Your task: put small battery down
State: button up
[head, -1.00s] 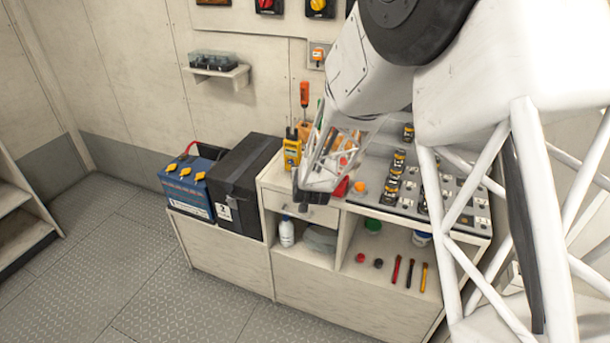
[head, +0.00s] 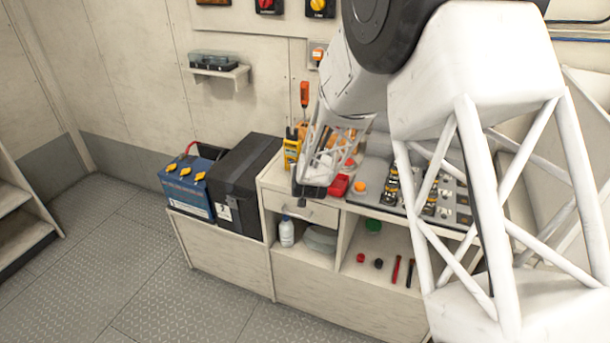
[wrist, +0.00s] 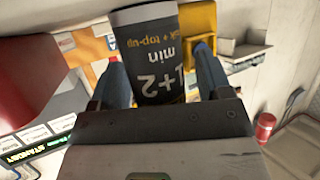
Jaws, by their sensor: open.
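My gripper (head: 312,190) is over the front left of the bench top, above the drawer, in the head view. In the wrist view its two blue-grey fingers (wrist: 158,62) stand apart on either side of a dark, curved object (wrist: 152,55) with white and yellow upside-down lettering. Fingers and object overlap in this view, and I cannot tell whether they touch. I cannot tell whether this object is the small battery. In the head view my gripper and arm hide that spot. Several black-and-yellow pieces (head: 392,180) stand on a grey panel to the right.
A red item (head: 338,185) and an orange knob (head: 360,187) are right of my gripper. A yellow tool (head: 292,150) stands behind it. A black box (head: 240,180) and a blue battery (head: 187,185) are left. The open shelf below holds a white bottle (head: 287,231).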

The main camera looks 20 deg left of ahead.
jog(key=c, duration=1.2)
jog(key=shift+r, duration=0.15)
jog(key=shift+r, duration=1.7)
jog(key=s+d, duration=0.3)
jog(key=s, duration=0.1)
jog(key=s+d+r, duration=0.1)
jog(key=s+d, duration=0.2)
jog(key=s, duration=0.1)
jog(key=s+d, duration=0.3)
jog(key=s, duration=0.2)
jog(key=shift+s+r, duration=0.1)
jog(key=shift+r, duration=0.05)
